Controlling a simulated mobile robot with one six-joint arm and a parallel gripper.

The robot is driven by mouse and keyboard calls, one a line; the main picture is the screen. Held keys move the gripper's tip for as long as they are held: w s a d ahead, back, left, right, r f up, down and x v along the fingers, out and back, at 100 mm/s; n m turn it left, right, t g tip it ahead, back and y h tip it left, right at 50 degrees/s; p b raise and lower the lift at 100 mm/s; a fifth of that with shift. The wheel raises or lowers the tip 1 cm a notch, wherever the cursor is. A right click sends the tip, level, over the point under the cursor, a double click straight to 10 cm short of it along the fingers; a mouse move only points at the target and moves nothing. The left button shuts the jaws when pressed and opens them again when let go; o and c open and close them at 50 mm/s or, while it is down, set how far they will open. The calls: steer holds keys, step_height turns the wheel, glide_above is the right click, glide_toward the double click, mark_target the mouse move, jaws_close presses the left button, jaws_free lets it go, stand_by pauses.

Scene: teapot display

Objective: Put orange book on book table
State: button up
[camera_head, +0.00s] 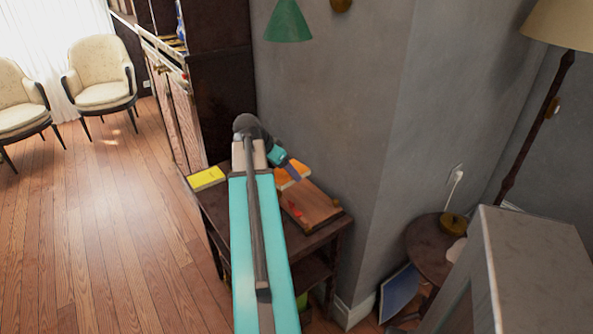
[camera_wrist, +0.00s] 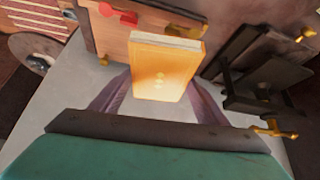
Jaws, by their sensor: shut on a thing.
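The orange book (camera_wrist: 165,62) is between the two fingers of my gripper (camera_wrist: 162,82) in the wrist view, and my gripper is shut on it. In the head view the orange book (camera_head: 287,179) shows beside the end of my gripper (camera_head: 294,173), above or on the far part of a dark wooden table (camera_head: 215,208). I cannot tell whether the book touches the tabletop. My arm hides the middle of the table.
A yellow book (camera_head: 206,178) lies on the table's left end. A brown wooden box (camera_head: 311,207) with a red part lies at its right end. The grey wall (camera_head: 330,110) stands close behind. A small round table (camera_head: 432,245) and a lamp are at right.

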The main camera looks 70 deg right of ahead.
steer(key=w+a+r+n+t, duration=0.25)
steer(key=w+a+n, duration=0.35)
steer(key=w+a, duration=0.7)
steer(key=w+a+r+n+t, duration=0.1)
steer(key=w+a+n+t, duration=0.35)
steer(key=w+a, duration=0.95)
steer(key=w+a+r+n+y, duration=0.1)
steer(key=w+a+n, duration=0.3)
steer(key=a, duration=0.8)
steer(key=w+a+r+n+t+y, duration=0.1)
steer(key=w+a+r+n+y, duration=0.1)
steer(key=a, duration=1)
steer(key=w+a+r+n+t+y, duration=0.1)
steer(key=w+a+n+y, duration=0.2)
steer(key=a, duration=0.9)
steer(key=w+n, duration=0.3)
steer(key=shift+w+a+r+n, duration=0.2)
steer(key=shift+r+n, duration=0.05)
steer(key=shift+n, duration=0.1)
steer(key=shift+s, duration=0.1)
